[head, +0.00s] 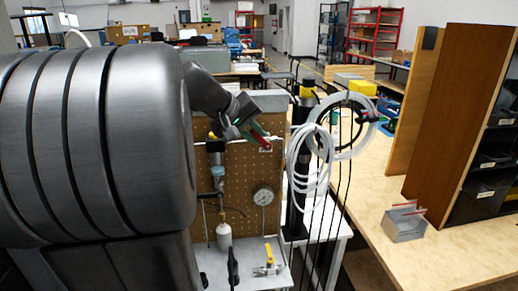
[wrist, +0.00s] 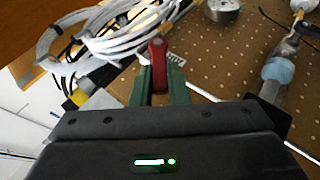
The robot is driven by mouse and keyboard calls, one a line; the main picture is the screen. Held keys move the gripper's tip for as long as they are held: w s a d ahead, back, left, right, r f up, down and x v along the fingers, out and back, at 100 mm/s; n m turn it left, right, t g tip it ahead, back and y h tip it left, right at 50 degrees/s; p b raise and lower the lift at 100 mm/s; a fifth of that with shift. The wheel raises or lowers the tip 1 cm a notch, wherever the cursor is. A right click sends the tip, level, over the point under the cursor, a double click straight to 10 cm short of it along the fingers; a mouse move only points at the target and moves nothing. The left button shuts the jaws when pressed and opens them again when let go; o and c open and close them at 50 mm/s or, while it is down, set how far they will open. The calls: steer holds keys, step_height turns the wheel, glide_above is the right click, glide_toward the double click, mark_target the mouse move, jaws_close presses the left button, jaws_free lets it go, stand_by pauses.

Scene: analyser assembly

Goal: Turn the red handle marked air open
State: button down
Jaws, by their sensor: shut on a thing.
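The red handle (wrist: 157,62) stands between the green fingers of my gripper (wrist: 160,75) in the wrist view, and the gripper is shut on it. In the head view the red handle (head: 262,140) shows at the upper right of the pegboard, at the tip of my gripper (head: 256,131). A small white label with dark marks (wrist: 176,59) sits beside the handle; I cannot read it. The valve body behind the handle is hidden by the gripper.
The pegboard (head: 240,175) carries a round gauge (head: 263,196) and a fitting with a pale bottle (head: 223,236). A yellow-handled valve (head: 269,262) is on the bench below. Coiled white hoses (head: 307,160) and black cables hang close to the right.

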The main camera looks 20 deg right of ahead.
steer(key=f+h+b, duration=0.1)
steer(key=h+b, duration=0.1)
steer(key=b, duration=0.2)
steer(key=a+f+n+h+b, duration=0.1)
steer(key=h+b, duration=0.1)
steer(key=b, duration=0.2)
steer(key=shift+w+a+f+h, duration=0.1)
steer(key=shift+w+a+h, duration=0.1)
steer(key=shift+h, duration=0.2)
steer(key=c, duration=1.4)
jaws_free()
steer(key=shift+g, duration=0.3)
steer(key=shift+a, duration=0.1)
steer(key=v, duration=1.3)
steer(key=shift+s+a, duration=0.2)
steer(key=shift+a, duration=0.15)
